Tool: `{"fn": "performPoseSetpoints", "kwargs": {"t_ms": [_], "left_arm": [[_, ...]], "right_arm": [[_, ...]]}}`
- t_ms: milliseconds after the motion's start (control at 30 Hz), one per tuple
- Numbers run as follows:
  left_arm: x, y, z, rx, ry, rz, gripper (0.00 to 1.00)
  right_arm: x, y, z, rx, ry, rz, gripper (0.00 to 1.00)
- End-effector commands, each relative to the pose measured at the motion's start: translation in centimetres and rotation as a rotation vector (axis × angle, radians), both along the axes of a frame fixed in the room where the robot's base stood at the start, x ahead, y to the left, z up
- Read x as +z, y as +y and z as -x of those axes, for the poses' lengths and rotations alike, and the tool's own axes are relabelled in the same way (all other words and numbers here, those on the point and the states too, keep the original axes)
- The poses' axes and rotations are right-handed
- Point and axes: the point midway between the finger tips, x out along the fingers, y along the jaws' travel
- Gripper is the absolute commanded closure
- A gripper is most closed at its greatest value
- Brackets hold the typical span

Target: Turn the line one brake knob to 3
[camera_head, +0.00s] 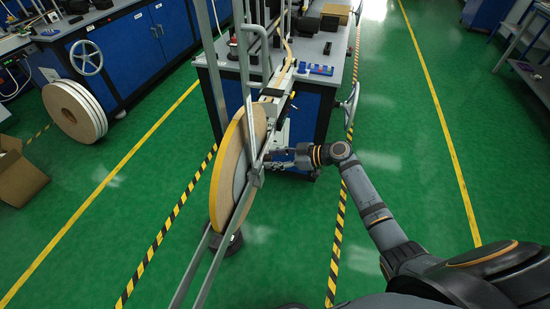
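A large tape reel (231,180) with a yellow-orange edge hangs upright on a grey metal payoff frame (198,262) in the middle of the view. My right gripper (275,157) is at the reel's right side, beside the frame's upright and close to the hub height. Its fingers are small and dark here, and I cannot tell whether they are open or shut or touch anything. The brake knob and its numbers cannot be made out; the gripper and frame may hide them. My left gripper is not in view.
A blue workbench (308,110) stands just behind the gripper, with blue bins (320,69) on top. A second reel (75,112) stands at the left, near a cardboard box (18,172). The green floor right of my arm is clear.

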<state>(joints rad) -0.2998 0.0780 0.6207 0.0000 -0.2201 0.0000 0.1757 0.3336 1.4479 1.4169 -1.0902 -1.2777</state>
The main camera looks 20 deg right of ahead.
Motion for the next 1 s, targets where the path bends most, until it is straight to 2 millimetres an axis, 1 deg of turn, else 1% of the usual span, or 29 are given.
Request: {"fn": "performPoseSetpoints", "kwargs": {"t_ms": [33, 267, 467, 667, 867, 1000], "left_arm": [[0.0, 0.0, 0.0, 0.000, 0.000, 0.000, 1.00], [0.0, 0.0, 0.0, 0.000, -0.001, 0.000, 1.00], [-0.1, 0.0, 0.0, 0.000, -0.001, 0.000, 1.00], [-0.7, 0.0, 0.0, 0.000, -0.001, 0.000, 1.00], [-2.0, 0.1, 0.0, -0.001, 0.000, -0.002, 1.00], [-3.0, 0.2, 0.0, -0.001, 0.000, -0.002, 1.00]], "right_arm": [[0.0, 0.0, 0.0, 0.000, 0.000, 0.000, 0.68], [0.0, 0.0, 0.0, 0.000, 0.000, 0.000, 0.99], [0.0, 0.0, 0.0, 0.000, 0.004, -0.003, 1.00], [-0.1, -0.1, -0.1, 0.001, 0.047, -0.033, 1.00], [-0.3, -0.2, -0.2, 0.001, 0.155, -0.106, 1.00], [-0.4, -0.2, -0.3, 0.001, 0.262, -0.178, 1.00]]}}
